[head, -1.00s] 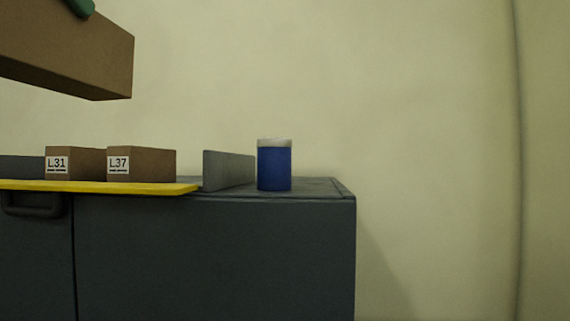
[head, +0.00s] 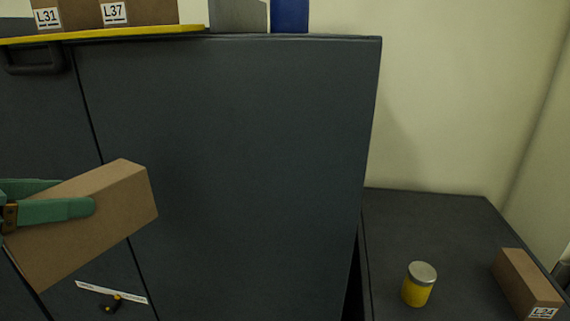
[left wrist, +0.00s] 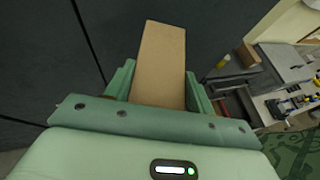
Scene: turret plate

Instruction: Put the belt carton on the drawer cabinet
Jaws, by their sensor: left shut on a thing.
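My left gripper (head: 70,200) is shut on a plain brown carton (head: 125,205), in front of the tall dark cabinet (head: 230,150) and below its top. The carton is tilted in the head view, and no label shows on its visible faces. In the left wrist view the carton (left wrist: 160,60) sticks out between the two green fingers. A lower dark top (head: 430,235) stands to the right of the tall cabinet. I cannot tell from the frames which of the two is the drawer cabinet. My right gripper is not in view.
On the low top are a yellow jar (head: 418,285) with a grey lid and a labelled carton (head: 525,285); its back part is clear.

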